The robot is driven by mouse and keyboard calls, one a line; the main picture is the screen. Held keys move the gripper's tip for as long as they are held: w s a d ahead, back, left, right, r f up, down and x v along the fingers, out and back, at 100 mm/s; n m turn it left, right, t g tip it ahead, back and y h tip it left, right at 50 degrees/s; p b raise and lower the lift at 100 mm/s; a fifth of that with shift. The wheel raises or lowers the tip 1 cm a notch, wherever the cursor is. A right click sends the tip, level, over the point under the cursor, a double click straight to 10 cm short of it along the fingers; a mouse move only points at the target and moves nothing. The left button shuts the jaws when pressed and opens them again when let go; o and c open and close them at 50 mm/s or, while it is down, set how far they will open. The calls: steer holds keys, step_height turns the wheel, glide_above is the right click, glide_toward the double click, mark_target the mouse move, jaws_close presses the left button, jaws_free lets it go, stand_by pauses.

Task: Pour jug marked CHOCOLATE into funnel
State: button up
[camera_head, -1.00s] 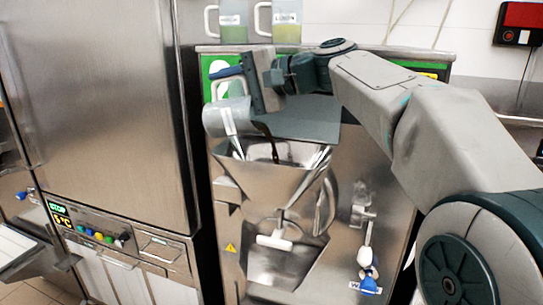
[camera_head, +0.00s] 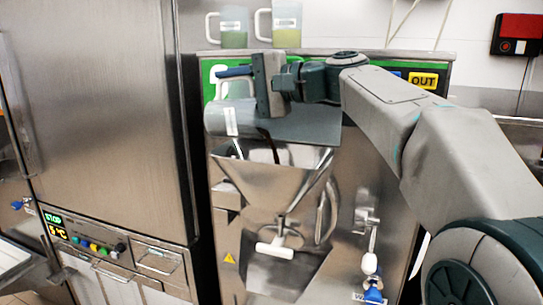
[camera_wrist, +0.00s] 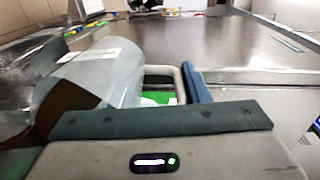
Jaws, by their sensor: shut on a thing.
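My gripper (camera_head: 236,72) is shut on the handle of a clear jug (camera_head: 222,118) with a white label. The label's words are too small to read. The jug is tipped well over, its mouth to the right, above the steel funnel (camera_head: 265,178) on the front of the machine. A dark brown stream falls from its mouth into the funnel. In the wrist view the jug (camera_wrist: 100,78) lies tilted with brown liquid at its lower left, and its pale handle is beside my blue finger (camera_wrist: 197,87).
Two more labelled jugs with greenish contents, a left one (camera_head: 234,27) and a right one (camera_head: 287,24), stand on top of the machine behind my gripper. A tall steel cabinet (camera_head: 100,110) stands close on the left. A red and black box (camera_head: 517,34) hangs on the right wall.

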steer(key=shift+s+d+r+t+y+b, duration=0.2)
steer(key=shift+d+y+b, duration=0.35)
steer(key=shift+b, duration=0.8)
steer(key=shift+s+d+r+t+y+b, duration=0.1)
steer(key=shift+d+r+t+y+b, duration=0.3)
steer(key=shift+b, duration=0.95)
steer(key=shift+d+f+y, duration=0.1)
steer(key=shift+f+y, duration=0.05)
steer(key=shift+y, duration=0.2)
